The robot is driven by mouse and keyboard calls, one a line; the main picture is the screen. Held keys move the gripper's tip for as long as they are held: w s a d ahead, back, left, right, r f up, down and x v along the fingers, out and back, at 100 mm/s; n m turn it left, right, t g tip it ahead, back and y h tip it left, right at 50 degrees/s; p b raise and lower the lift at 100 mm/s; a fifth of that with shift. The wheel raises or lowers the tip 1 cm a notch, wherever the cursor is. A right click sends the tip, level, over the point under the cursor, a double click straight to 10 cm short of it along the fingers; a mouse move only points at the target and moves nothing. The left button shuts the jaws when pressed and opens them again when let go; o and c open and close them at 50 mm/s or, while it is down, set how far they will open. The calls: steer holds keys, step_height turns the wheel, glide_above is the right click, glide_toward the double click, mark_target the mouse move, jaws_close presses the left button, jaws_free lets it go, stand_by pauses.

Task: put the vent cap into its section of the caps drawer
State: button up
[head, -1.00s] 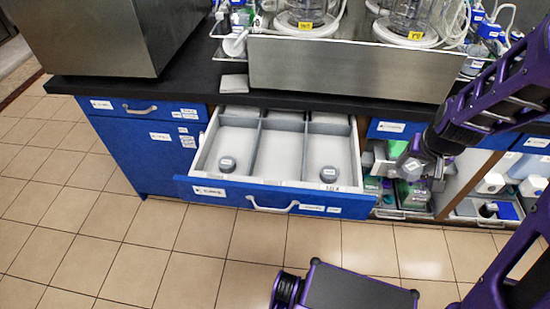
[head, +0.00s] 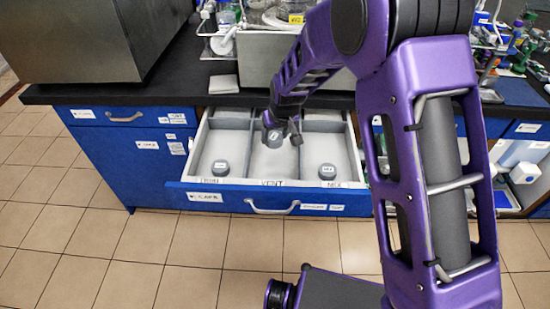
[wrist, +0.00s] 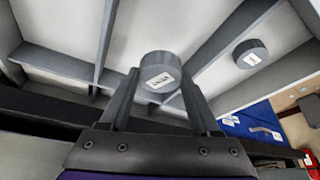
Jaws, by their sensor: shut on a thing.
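The caps drawer (head: 352,202) is pulled out, with three sections side by side. The middle section's front label reads VENT. My gripper (head: 283,132) is over this middle section. It is shut on a grey round cap, the vent cap (head: 275,141), which has a white label. In the wrist view the cap (wrist: 158,72) sits between the two fingertips of my gripper (wrist: 160,82), its label too small to read. The cap appears held above the section floor; the exact height is hard to tell. No other cap shows in the middle section.
One grey cap (head: 220,168) stands in the left section and another (head: 327,172) in the right section. Thin dividers separate the sections. The black counter (head: 180,93) lies behind the drawer, with a steel box (head: 85,45) at the left.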

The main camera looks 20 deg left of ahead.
mark_target(273, 159)
step_height(273, 159, down, 8)
steer(key=shift+r+b, duration=0.25)
steer(key=shift+b, duration=0.15)
steer(key=shift+f, duration=0.2)
steer(key=o, duration=1.4)
steer(key=shift+o, duration=0.2)
steer(key=shift+r, duration=0.1)
steer(key=shift+r, duration=0.25)
steer(key=p+v, duration=0.1)
steer(key=v, duration=1)
steer(key=shift+r, duration=0.35)
